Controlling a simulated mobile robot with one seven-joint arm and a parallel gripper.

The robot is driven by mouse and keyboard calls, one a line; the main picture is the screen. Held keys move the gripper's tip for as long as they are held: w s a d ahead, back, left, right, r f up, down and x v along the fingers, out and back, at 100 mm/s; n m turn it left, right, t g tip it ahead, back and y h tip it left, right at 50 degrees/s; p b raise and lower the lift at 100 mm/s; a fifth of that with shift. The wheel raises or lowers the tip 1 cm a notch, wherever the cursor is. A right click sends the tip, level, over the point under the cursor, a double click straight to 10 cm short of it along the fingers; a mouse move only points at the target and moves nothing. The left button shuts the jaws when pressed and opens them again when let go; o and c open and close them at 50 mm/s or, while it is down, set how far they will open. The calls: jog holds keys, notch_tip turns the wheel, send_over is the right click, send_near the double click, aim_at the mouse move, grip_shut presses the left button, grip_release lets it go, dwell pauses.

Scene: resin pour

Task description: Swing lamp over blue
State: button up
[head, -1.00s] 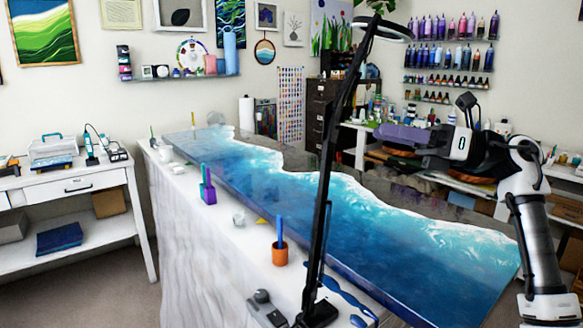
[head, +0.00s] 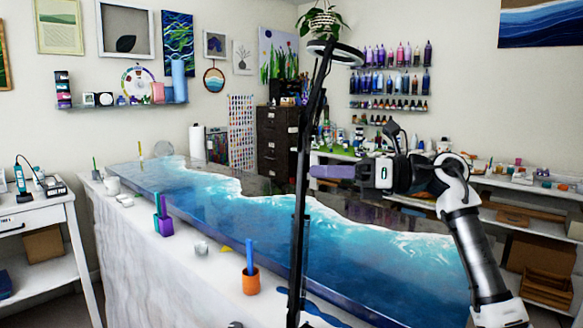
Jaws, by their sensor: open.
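The lamp is a black ring head (head: 335,53) on a tall thin black pole (head: 299,225) at the front edge of the table, leaning slightly right at its top. The blue resin (head: 240,215) covers the near part of the long slab, with white foam-like edges towards the dark far part. My gripper (head: 318,172) reaches in from the right at mid-height, with purple fingers pointing left. It is open and its fingertips appear close to the pole, right of it; I cannot tell the gap in depth. Nothing shows between the fingers.
On the white-draped table edge stand an orange cup (head: 251,281) with a blue stick, a purple holder (head: 164,225) and a small silver cup (head: 201,248). A hanging plant (head: 322,20) shows above the lamp ring. Shelves of bottles (head: 390,55) line the back wall.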

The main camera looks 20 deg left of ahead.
jog(key=p+x, duration=0.1)
jog(key=x, duration=0.5)
jog(key=shift+a, duration=0.2)
jog(key=shift+c, duration=0.2)
